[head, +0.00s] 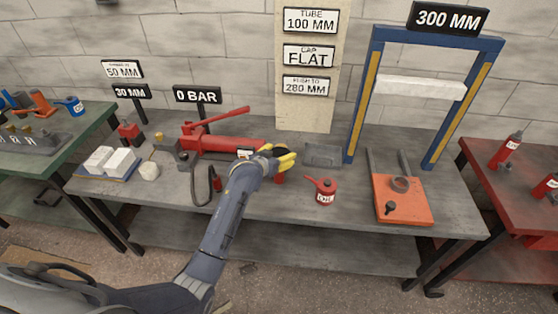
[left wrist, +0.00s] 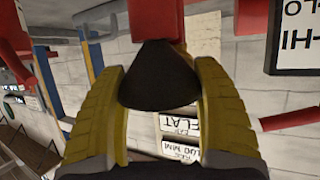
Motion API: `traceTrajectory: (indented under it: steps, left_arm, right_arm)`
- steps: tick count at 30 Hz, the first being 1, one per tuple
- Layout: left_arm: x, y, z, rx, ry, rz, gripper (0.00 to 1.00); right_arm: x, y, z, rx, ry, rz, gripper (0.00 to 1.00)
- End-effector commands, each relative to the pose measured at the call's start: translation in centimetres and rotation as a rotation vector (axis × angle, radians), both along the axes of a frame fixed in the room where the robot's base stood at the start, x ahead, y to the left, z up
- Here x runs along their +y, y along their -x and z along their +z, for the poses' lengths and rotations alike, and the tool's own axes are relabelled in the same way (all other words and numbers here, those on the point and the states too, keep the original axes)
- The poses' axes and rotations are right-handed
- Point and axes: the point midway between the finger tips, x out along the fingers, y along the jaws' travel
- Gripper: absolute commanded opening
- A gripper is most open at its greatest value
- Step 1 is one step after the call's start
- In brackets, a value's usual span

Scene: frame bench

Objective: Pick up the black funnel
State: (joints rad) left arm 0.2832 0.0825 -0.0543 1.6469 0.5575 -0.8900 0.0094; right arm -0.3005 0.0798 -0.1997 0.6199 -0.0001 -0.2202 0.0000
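The black funnel (left wrist: 160,80) shows as a dark cone between the two yellow fingers of my left gripper (left wrist: 160,90) in the left wrist view. Its narrow end meets a red block (left wrist: 156,18), which also shows just below the gripper in the head view (head: 281,178). The fingers stand wide apart, one on each side of the cone. Its edges lie close to both fingers; whether they touch is unclear. In the head view my left gripper (head: 279,156) is over the middle of the bench and hides most of the funnel. My right gripper is out of view.
The grey bench (head: 270,200) carries a red pump (head: 225,144) to the left. A red oil can (head: 324,190) and an orange plate (head: 402,199) stand to the right, near a blue press frame (head: 361,90). A grey tray (head: 322,155) sits behind the can.

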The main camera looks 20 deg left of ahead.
Motion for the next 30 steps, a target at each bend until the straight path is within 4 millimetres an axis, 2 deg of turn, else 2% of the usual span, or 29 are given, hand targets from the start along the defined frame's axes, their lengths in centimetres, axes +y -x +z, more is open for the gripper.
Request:
traceTrajectory:
  steps: [1,6,13,14,23,30]
  left_arm:
    - [0.0,0.0,0.0,0.0,0.0,0.0,0.54]
    - [0.0,0.0,0.0,0.0,0.0,0.0,0.34]
    - [0.0,0.0,0.0,0.001,0.0,0.0,0.31]
    - [0.0,0.0,0.0,0.001,0.0,0.0,0.26]
    - [0.0,0.0,0.3,0.0,-0.001,0.0,0.26]
    - [0.0,0.0,2.4,-0.003,-0.003,0.0,0.26]
  right_arm:
    - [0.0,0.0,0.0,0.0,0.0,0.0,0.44]
    - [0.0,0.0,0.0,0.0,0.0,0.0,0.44]
    - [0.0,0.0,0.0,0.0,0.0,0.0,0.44]
    - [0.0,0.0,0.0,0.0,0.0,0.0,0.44]
    - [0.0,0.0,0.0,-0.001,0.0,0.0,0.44]
    - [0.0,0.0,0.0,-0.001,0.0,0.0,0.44]
